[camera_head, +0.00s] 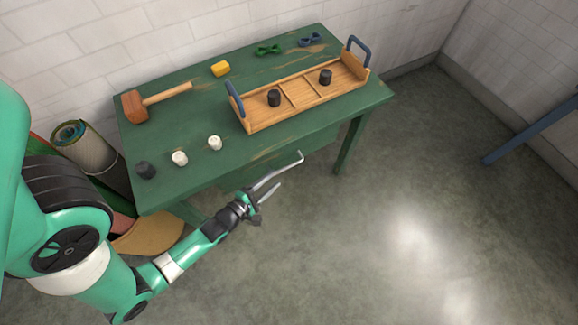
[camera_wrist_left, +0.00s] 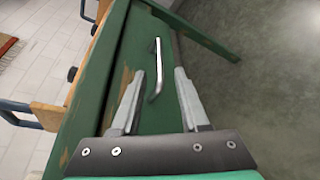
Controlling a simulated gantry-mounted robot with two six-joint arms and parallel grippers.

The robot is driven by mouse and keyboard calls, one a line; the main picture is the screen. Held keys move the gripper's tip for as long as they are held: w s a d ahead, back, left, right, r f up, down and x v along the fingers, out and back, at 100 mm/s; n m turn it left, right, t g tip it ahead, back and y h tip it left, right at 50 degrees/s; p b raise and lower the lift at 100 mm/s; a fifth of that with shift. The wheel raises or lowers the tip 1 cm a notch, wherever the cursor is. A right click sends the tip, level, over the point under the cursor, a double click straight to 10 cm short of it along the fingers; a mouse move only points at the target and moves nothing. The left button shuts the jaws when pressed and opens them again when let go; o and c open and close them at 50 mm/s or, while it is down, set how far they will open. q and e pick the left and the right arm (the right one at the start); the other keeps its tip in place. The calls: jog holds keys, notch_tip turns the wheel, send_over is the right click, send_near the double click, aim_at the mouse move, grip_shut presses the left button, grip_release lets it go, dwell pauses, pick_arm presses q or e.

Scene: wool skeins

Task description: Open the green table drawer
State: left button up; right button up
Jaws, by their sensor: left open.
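The green table (camera_head: 190,112) stands against the brick wall. Its green drawer front (camera_head: 316,141) is under the front edge of the top and looks shut. A slim metal bar handle (camera_head: 288,164) runs along the drawer front; it also shows in the left wrist view (camera_wrist_left: 157,62). My left gripper (camera_head: 271,186) is open in front of the drawer. In the left wrist view (camera_wrist_left: 160,72) the handle's near end appears between the two fingers, and the rest reaches beyond the tips. I see no finger closed on it; exact depth is unclear. My right gripper is not in view.
Rolled mats (camera_head: 92,150) stand left. The floor in front is clear.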

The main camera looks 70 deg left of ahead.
aim_at(290, 165)
pick_arm(q)
jog(key=b+x, duration=0.2)
jog(key=x, duration=0.6)
jog(key=shift+w+a, duration=0.15)
jog(key=shift+w, duration=0.15)
jog(key=shift+w+a, duration=0.15)
jog(key=shift+w, duration=0.2)
grip_shut()
dwell(0.6)
